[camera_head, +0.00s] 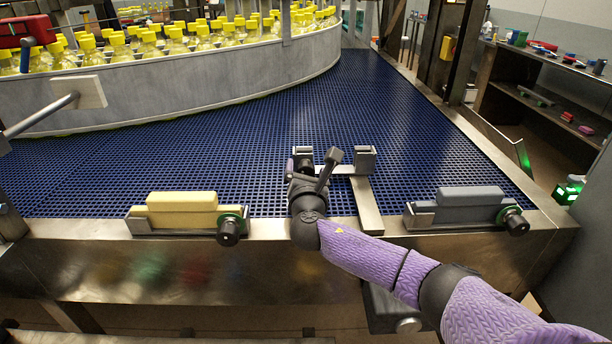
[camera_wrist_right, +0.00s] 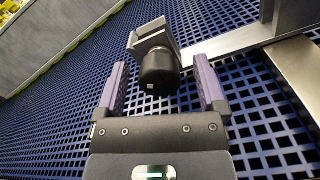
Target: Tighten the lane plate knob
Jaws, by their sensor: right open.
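My right gripper (camera_head: 303,172) reaches over the blue mesh belt from the front right. In the right wrist view its two purple fingers (camera_wrist_right: 160,78) are open, one on each side of a black knob (camera_wrist_right: 159,74). The knob sits on a grey metal clamp block (camera_wrist_right: 150,40). I cannot tell whether the fingers touch it. In the head view the lane plate (camera_head: 367,205) is a flat metal strip with a crossbar and a block (camera_head: 365,157) at its right end. The gripper partly hides the left end. My left gripper is not in view.
A yellow block (camera_head: 182,208) with a black knob (camera_head: 228,233) sits left on the front rail. A dark grey block (camera_head: 470,205) with another knob (camera_head: 515,222) sits right. A curved metal guide wall (camera_head: 180,85) holds back yellow-capped bottles. The belt (camera_head: 400,110) behind the plate is clear.

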